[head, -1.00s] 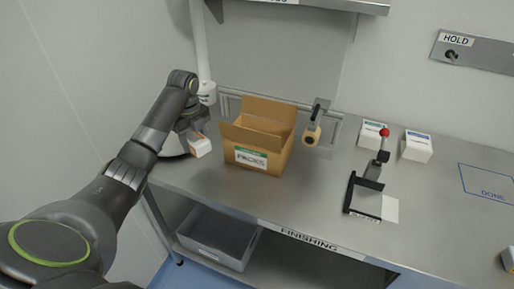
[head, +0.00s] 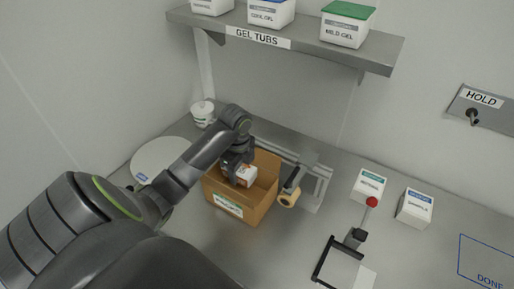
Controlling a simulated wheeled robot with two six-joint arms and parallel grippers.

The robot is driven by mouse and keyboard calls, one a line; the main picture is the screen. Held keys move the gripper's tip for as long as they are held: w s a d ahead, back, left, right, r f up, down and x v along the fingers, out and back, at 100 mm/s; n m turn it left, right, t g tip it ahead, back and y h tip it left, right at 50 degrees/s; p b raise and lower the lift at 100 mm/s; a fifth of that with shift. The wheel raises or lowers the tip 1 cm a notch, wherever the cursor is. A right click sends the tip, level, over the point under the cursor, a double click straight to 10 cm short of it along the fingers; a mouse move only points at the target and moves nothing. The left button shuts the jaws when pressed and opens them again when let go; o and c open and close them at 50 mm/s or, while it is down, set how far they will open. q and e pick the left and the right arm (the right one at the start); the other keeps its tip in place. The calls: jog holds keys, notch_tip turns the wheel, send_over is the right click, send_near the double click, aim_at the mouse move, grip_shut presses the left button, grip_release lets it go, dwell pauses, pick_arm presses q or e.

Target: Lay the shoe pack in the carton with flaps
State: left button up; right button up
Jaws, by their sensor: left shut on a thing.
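The carton with flaps (head: 240,207) is a brown open box with a "PACKS" label, standing on the steel bench. My left gripper (head: 238,172) is over the carton's opening and is shut on the shoe pack (head: 244,175), a small white box with an orange mark. The pack is at the mouth of the carton, partly covered by the gripper. I cannot tell whether it touches the carton's floor. My right gripper is not in view.
A tape dispenser (head: 289,198) stands right of the carton. A shelf of gel tubs (head: 290,45) hangs above. A round white disc (head: 160,160) lies left.

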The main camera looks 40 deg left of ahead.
pick_arm(q)
jog(key=shift+s+f, duration=0.2)
jog(key=shift+s, duration=0.05)
jog(key=p, duration=0.2)
send_near(241, 191)
jog(key=shift+s+d+f, duration=0.65)
jog(key=shift+s+d, duration=0.3)
jog(key=shift+s, duration=0.05)
jog(key=shift+f, duration=0.35)
notch_tip(241, 191, down, 3)
jog(key=shift+a+f, duration=0.1)
jog(key=shift+f, duration=0.55)
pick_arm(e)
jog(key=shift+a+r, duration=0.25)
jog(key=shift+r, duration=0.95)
